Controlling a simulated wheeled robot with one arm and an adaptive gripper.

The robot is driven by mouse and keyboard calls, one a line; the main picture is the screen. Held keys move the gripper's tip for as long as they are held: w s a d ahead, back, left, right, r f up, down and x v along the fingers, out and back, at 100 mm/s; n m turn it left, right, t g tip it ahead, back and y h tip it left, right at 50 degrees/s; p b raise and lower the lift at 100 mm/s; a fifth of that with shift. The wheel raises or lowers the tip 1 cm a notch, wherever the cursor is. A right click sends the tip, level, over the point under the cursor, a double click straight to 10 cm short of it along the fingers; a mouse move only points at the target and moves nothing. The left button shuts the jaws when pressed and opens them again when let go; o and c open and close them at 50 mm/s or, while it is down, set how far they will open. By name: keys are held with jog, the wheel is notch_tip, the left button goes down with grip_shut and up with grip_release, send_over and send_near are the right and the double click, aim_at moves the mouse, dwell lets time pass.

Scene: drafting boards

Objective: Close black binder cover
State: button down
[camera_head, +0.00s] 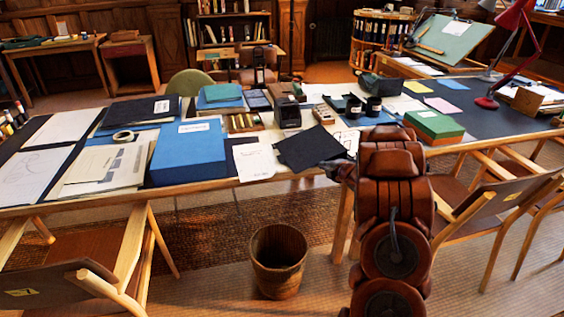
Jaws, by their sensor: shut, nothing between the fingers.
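A black binder cover (308,148) shows as a dark, slightly tilted panel at the table's front edge, right of a white printed sheet (253,162). The cover is not folded over the sheet. Whether the two are joined is too small to tell. My gripper (336,169) is small and dark at the cover's lower right corner, partly hidden by my arm. It is shut and empty. I cannot tell whether it touches the cover.
A blue box (188,152) stands left of the sheet. A black card machine (287,112) and dark jars (373,107) stand behind the cover. A green box (434,126) is to the right. A wooden bin (278,262) and chairs (500,205) stand on the floor in front.

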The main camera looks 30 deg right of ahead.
aim_at(321, 152)
jog(key=shift+w+a+r+p, duration=0.15)
jog(key=shift+w+r+p, duration=0.3)
jog(key=shift+w+r, duration=0.5)
jog(key=shift+s, duration=0.1)
jog(key=shift+r, duration=0.1)
jog(key=shift+w+r+p, duration=0.2)
jog(key=shift+r+p, duration=0.25)
jog(key=shift+r, duration=0.2)
jog(key=shift+w+r+p, duration=0.2)
jog(key=shift+r+p, duration=0.25)
jog(key=shift+r, duration=0.15)
jog(key=s+r+p, duration=0.1)
jog(key=s+r, duration=0.4)
jog(key=shift+a, duration=0.4)
dwell(0.4)
dwell(0.4)
